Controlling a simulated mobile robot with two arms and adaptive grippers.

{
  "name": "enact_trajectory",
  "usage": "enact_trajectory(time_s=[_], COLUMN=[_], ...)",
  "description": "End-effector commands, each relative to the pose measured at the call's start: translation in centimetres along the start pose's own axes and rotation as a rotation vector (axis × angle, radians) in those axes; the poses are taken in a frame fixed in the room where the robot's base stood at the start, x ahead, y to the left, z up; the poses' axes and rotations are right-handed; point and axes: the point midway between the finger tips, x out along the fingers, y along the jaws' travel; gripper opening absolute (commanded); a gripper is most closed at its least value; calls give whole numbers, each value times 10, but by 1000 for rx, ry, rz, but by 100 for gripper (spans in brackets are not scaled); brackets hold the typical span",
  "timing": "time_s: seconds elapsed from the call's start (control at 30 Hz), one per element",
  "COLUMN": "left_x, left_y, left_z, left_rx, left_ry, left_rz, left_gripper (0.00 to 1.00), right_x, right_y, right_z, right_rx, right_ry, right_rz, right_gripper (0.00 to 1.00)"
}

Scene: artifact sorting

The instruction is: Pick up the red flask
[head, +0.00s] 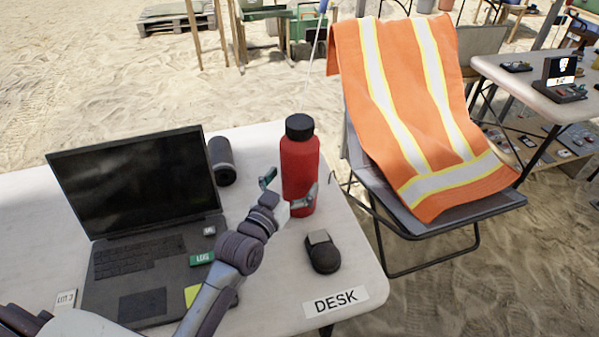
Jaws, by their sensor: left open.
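The red flask (299,160) with a black cap stands upright on the white desk, near its right edge. My left gripper (289,189) is at the flask's lower front. Its fingers are spread open, one at the flask's left and one across its lower right side. I cannot tell whether either finger touches the flask. The gripper hides part of the flask's lower body. My right gripper is not in view.
An open laptop (135,190) stands left on the desk (350,262), partly behind my left arm. A dark cylinder (221,161) lies behind, and a black mouse-like device (322,252) sits in front of the flask. A chair with an orange vest (420,110) stands right.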

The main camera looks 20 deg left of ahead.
Motion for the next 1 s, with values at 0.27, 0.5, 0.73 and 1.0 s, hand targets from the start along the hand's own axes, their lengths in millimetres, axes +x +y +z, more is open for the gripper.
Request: enact_trajectory(time_s=[0.27, 0.5, 0.73, 1.0], left_x=[31, 32, 32, 32], left_y=[-1, -1, -1, -1], left_z=[3, 3, 3, 0], left_rx=[0, 0, 1, 1], left_ry=[0, 0, 0, 8], left_rz=[-1, -1, -1, -2], left_gripper=[100, 97, 58, 20], right_x=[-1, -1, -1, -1], right_y=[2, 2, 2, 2], right_z=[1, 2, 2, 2], right_rx=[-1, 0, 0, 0], right_ry=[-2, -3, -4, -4], right_rz=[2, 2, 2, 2], right_gripper=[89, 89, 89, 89])
